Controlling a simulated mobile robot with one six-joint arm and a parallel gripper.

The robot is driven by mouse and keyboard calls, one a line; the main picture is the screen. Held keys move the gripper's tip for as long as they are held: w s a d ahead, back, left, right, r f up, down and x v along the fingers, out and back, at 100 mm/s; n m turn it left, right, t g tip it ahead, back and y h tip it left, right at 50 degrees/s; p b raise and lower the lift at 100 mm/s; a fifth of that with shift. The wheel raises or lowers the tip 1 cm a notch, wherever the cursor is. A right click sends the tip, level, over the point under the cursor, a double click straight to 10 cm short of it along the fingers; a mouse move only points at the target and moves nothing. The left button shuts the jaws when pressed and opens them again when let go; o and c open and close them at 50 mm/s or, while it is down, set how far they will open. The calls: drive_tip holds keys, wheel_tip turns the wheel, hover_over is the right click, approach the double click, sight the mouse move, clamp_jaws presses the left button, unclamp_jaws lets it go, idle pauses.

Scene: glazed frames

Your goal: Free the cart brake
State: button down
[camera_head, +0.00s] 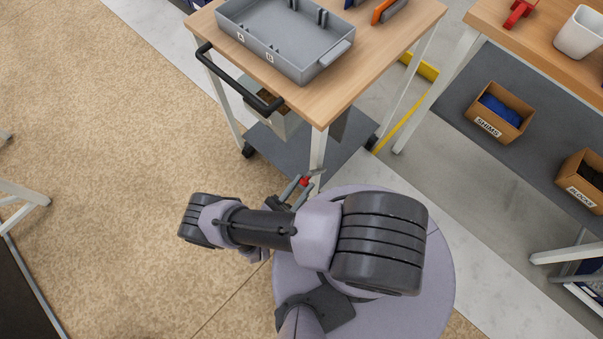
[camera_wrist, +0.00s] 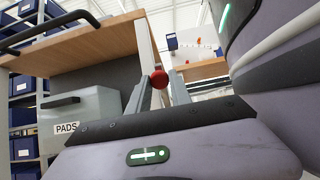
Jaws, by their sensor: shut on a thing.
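The cart (camera_head: 327,98) has a wooden top, pale legs and a dark lower shelf, and stands just beyond my arm in the head view. Its round red brake knob (camera_wrist: 159,79) sits between my two grey fingers in the wrist view. It shows as a small red spot (camera_head: 304,181) by the cart's near leg. My gripper (camera_wrist: 157,88) is shut on the knob. The lever below the knob is mostly hidden by my gripper and arm. The cart's black handle (camera_head: 236,78) runs along its left side.
A grey tray (camera_head: 325,67) rests on the cart top. A grey box marked PADS (camera_wrist: 82,118) hangs under it. At right stands a workbench (camera_head: 548,50) with a shelf of bins, including the SHIMS bin (camera_head: 484,127). The floor left of the cart is clear.

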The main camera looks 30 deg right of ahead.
drive_tip(key=c, duration=1.2)
unclamp_jaws()
